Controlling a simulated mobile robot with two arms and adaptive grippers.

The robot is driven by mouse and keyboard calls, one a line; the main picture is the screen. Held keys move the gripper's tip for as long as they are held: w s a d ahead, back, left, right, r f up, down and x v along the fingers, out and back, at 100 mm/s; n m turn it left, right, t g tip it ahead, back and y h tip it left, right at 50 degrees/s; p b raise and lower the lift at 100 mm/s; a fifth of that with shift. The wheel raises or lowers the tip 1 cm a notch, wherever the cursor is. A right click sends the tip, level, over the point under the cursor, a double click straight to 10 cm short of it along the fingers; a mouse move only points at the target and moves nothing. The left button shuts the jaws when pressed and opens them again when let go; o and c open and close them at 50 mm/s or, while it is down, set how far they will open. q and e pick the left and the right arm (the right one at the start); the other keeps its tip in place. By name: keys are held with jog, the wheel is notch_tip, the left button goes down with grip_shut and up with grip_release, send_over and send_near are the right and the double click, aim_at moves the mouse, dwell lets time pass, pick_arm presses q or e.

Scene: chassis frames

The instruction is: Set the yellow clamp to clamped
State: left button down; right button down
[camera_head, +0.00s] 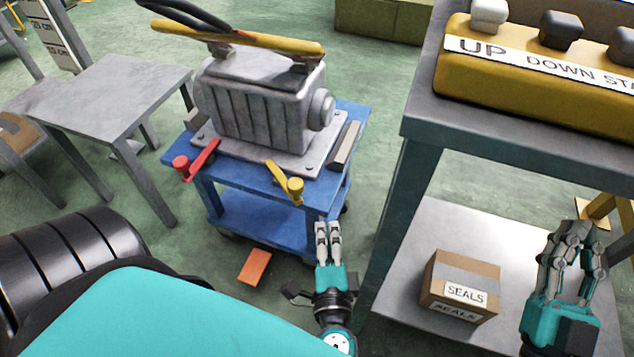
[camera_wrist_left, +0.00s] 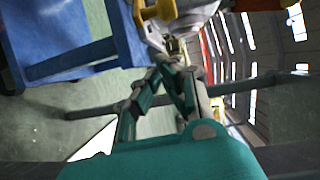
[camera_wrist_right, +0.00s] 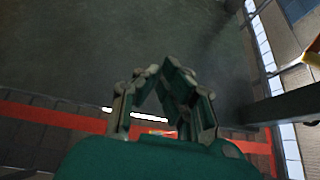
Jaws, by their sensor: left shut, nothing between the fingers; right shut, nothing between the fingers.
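The yellow clamp (camera_head: 286,183) is a lever on the front right edge of the blue cart (camera_head: 250,184). Its bar slants up and left from a round yellow knob toward the grey motor's base plate. In the left wrist view a yellow part (camera_wrist_left: 158,10) shows at the top edge, just beyond the fingers. My left gripper (camera_head: 328,228) is shut and empty, in front of the cart, a little below and right of the yellow clamp, apart from it in the head view. My right gripper (camera_head: 580,232) is shut and empty at the far right, by the grey table.
A red clamp (camera_head: 197,160) sits on the cart's left front. The grey motor (camera_head: 262,105) stands on the cart. A grey workbench (camera_head: 412,118) with a yellow button box (camera_head: 530,85) stands right. A SEALS carton (camera_head: 460,285) sits on its lower shelf. An orange piece (camera_head: 255,267) lies on the floor.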

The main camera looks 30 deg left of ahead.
pick_arm(q)
jog(key=shift+s+a+r+n+y+b, duration=0.2)
jog(key=shift+r+n+y+b, duration=0.1)
jog(key=shift+r, duration=0.15)
jog(key=shift+s+a+r+n+y+b, duration=0.2)
jog(key=shift+r+y, duration=0.1)
jog(key=shift+r, duration=0.15)
pick_arm(e)
jog(key=shift+s+d+r+t, duration=0.25)
jog(key=shift+s+r+t, duration=0.35)
jog(key=shift+s+r, duration=0.4)
